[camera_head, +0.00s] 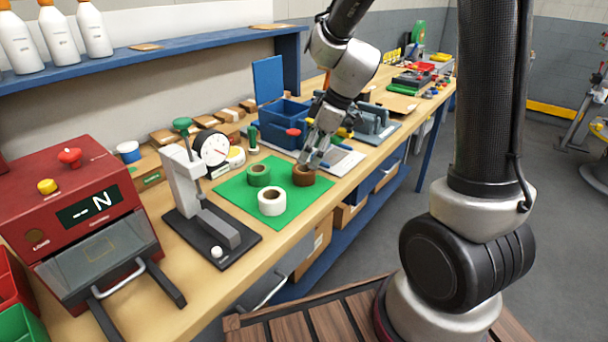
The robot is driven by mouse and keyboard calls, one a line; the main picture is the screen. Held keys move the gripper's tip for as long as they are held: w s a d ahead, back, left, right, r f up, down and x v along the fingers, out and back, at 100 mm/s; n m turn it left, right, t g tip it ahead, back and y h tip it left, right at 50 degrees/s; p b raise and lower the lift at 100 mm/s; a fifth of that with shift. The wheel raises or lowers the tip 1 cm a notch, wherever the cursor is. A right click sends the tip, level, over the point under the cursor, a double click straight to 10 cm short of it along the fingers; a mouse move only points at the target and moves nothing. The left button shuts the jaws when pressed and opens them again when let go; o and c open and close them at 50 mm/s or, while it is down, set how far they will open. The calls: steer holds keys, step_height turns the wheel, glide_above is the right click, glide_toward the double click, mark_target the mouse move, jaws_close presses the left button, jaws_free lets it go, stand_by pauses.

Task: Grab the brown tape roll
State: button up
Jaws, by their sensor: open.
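The brown tape roll (303,176) lies at the right corner of a green mat (243,204) on the workbench. A green tape roll (259,175) and a white tape roll (271,202) lie on the same mat to its left. My gripper (312,160) is open, pointing down right at the brown roll, with its fingers at or just above the roll's upper right side. The fingers cover part of the roll's far edge. I cannot tell whether they touch it.
A red machine (82,213) is farther left. A blue bin (281,128) stands behind the mat, and a grey-white plate (342,160) lies to its right. The bench's front edge is close to the rolls.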

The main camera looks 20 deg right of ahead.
mark_target(303, 169)
steer(key=x, duration=0.6)
steer(key=shift+f, duration=0.3)
steer(key=c, duration=1.1)
